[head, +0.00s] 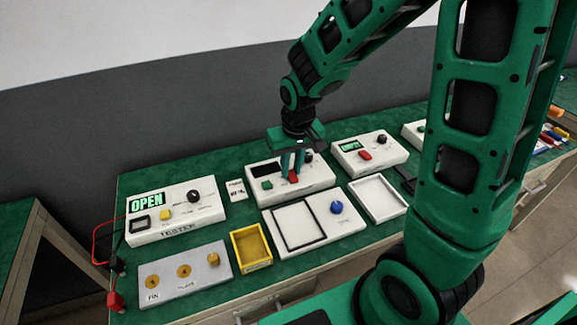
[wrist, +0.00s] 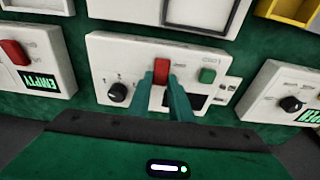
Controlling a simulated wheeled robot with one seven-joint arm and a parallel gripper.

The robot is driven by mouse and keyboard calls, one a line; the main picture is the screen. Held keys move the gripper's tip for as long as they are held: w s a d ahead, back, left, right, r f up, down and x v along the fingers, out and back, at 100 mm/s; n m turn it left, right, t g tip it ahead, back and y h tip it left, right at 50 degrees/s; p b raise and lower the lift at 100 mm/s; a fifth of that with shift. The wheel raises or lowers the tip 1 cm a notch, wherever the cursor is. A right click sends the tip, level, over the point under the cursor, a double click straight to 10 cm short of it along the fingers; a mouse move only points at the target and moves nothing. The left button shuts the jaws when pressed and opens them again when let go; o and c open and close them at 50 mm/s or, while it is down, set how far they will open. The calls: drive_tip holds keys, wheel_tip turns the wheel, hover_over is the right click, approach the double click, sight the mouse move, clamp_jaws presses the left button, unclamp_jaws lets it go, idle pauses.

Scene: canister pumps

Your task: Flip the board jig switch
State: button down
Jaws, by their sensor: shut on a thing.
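My gripper (head: 291,172) is over a white box (head: 318,186) at the back middle of the bench. The box carries a red rocker switch (head: 293,177), a green button (head: 267,185), a black knob and a dark display. In the wrist view the two green fingers (wrist: 162,88) are at either side of the red switch (wrist: 160,73), shut on it. The fingers hide part of the switch's sides and of the display (wrist: 186,100). The label beside the switch is too small to read, so I cannot confirm which box is the board jig.
A tester (head: 175,226) reading OPEN is at left. A box with a blue knob (head: 337,207) and black frame stands in front. A box with another red switch (head: 365,155) is at right. A yellow tray (head: 268,261) and white tray (head: 401,205) are nearby.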

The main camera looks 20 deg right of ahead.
sight(294, 178)
drive_tip(key=c, duration=1.6)
unclamp_jaws()
drive_tip(key=r, duration=0.3)
drive_tip(key=s+r, duration=0.1)
drive_tip(key=r, duration=0.3)
drive_tip(key=s+r, duration=0.1)
drive_tip(key=r, duration=0.2)
drive_tip(key=shift+r, duration=0.25)
drive_tip(key=s+d+m, duration=0.2)
drive_tip(key=s+d, duration=0.3)
drive_tip(key=s, duration=0.2)
drive_tip(key=s+d+m+g, duration=0.1)
drive_tip(key=s+d+m, duration=0.1)
drive_tip(key=s+d, duration=0.4)
drive_tip(key=s+d+r+m+g, duration=0.1)
drive_tip(key=s+d+m, duration=0.1)
drive_tip(key=s+d, duration=0.4)
drive_tip(key=shift+s+d, duration=0.1)
drive_tip(key=shift+s, duration=1.4)
